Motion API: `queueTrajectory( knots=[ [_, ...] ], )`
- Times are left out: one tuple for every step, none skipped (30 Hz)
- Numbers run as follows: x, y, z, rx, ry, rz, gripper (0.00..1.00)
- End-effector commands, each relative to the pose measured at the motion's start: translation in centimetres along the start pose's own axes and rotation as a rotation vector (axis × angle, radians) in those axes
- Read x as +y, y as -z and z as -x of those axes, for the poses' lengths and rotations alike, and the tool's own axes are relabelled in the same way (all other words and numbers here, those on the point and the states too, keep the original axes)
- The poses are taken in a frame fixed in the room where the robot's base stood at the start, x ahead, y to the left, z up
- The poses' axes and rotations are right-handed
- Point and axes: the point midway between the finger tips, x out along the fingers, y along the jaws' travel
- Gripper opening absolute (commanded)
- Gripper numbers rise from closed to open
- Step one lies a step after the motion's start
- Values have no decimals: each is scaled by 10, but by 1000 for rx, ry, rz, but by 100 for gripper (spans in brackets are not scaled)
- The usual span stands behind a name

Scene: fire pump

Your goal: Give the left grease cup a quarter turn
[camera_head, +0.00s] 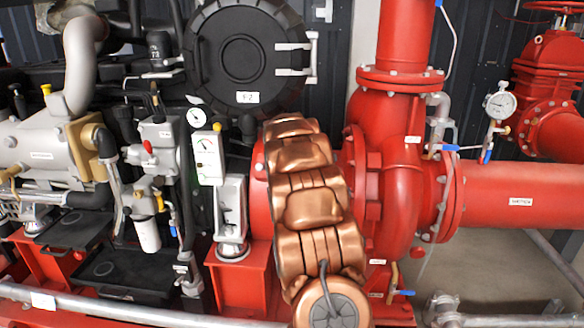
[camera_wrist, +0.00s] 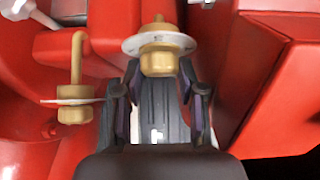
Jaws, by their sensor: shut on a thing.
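In the wrist view a brass grease cup (camera_wrist: 159,62) with a pale round disc behind it sits between my gripper's fingertips. My gripper (camera_wrist: 159,78) is shut on this cup, with one dark finger on each side. A second brass cup (camera_wrist: 75,114) with a pale disc and a bent brass pipe is to the left, clear of the fingers. I cannot tell from the views which of the two is the left grease cup. In the head view my copper-coloured arm covers this part of the pump, and neither my gripper nor the cups can be made out.
Red metal walls stand close around my gripper, with a large red block (camera_wrist: 285,75) to its right. In the head view the red pump casing (camera_head: 400,200) is right of my arm. The engine, with a white gauge box (camera_head: 208,157), is on the left.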

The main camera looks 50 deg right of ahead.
Motion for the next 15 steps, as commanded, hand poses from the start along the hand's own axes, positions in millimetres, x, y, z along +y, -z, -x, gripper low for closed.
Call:
queueTrajectory(
  knots=[
    [-1,-2,0,-4,1,0,4],
    [-1,-2,0,-4,1,0,4],
    [-1,-2,-1,-4,1,0,4],
    [-1,-2,-1,-4,1,0,4],
    [-1,-2,-1,-4,1,1,4],
    [-1,-2,-1,-4,1,1,43],
    [-1,-2,0,-3,1,1,46],
    [-1,-1,0,-3,1,1,49],
    [-1,-1,0,-3,1,1,53],
    [-1,-1,0,-2,1,1,56],
    [0,-1,0,-2,1,1,60],
    [-1,-1,0,-1,1,1,64],
    [-1,-1,0,-1,1,1,64],
    [-1,0,0,-1,1,1,64],
    [-1,0,0,0,2,1,64]
  ],
)
